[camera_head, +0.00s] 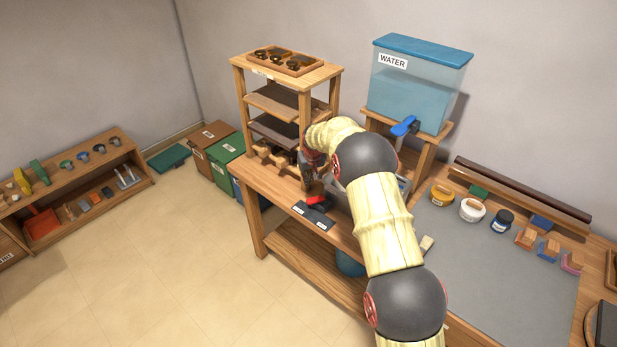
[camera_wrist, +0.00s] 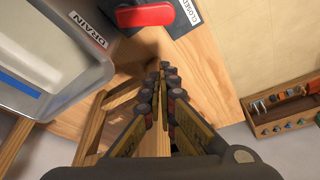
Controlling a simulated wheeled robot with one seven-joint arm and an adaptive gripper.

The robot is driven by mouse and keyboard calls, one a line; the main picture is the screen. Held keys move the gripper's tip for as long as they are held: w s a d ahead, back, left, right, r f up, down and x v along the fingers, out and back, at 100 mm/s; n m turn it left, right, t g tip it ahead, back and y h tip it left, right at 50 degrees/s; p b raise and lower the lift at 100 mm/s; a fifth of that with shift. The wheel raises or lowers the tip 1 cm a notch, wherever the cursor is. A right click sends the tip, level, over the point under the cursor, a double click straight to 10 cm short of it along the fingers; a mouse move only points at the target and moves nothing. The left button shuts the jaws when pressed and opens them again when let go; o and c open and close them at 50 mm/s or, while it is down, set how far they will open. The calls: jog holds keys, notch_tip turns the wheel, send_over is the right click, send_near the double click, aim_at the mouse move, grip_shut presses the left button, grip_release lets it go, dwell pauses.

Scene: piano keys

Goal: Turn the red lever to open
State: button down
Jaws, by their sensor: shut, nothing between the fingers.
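The red lever (camera_head: 317,200) sits on a dark plate (camera_head: 314,216) at the front edge of the wooden bench. My gripper (camera_head: 306,183) is just behind and left of the lever in the head view, partly hidden by my arm. In the wrist view my gripper (camera_wrist: 164,72) has its fingers together and empty, below the lever and apart from it.
A grey metal basin (camera_wrist: 60,50) with a DRAIN label (camera_wrist: 86,29) lies left in the wrist view. A water tank (camera_head: 418,85) with a blue tap (camera_head: 404,126) stands behind. A wooden shelf rack (camera_head: 287,85) stands beside it. Open floor (camera_head: 190,260) lies left of the bench.

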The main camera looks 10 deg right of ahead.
aim_at(310, 203)
jog(key=x, duration=0.5)
jog(key=shift+f+b, duration=0.1)
jog(key=shift+b, duration=0.25)
jog(key=shift+s+d, duration=0.15)
jog(key=shift+s, duration=1.85)
jog(key=shift+s+n+b, duration=0.25)
jog(key=shift+n+b, duration=0.25)
jog(key=shift+n, duration=0.1)
jog(key=shift+s+a+n+y+b, duration=0.25)
jog(key=shift+n+y+b, duration=0.25)
jog(key=shift+n, duration=0.2)
jog(key=s+n+b, duration=0.1)
jog(key=n+y+b, duration=0.1)
jog(key=n, duration=0.1)
jog(key=shift+s+a+f+g+b, duration=0.1)
jog(key=shift+s+a+g+b, duration=0.05)
jog(key=shift+s+g+b, duration=0.2)
jog(key=n, duration=0.1)
jog(key=s+n+b, duration=0.1)
jog(key=n, duration=0.1)
jog(key=s+n+g+y+b, duration=0.1)
jog(key=n, duration=0.1)
jog(key=shift+d, duration=0.25)
jog(key=shift+s+d+b, duration=0.1)
jog(key=shift+s+b, duration=0.25)
jog(key=shift+s+r, duration=0.1)
jog(key=shift+r, duration=0.1)
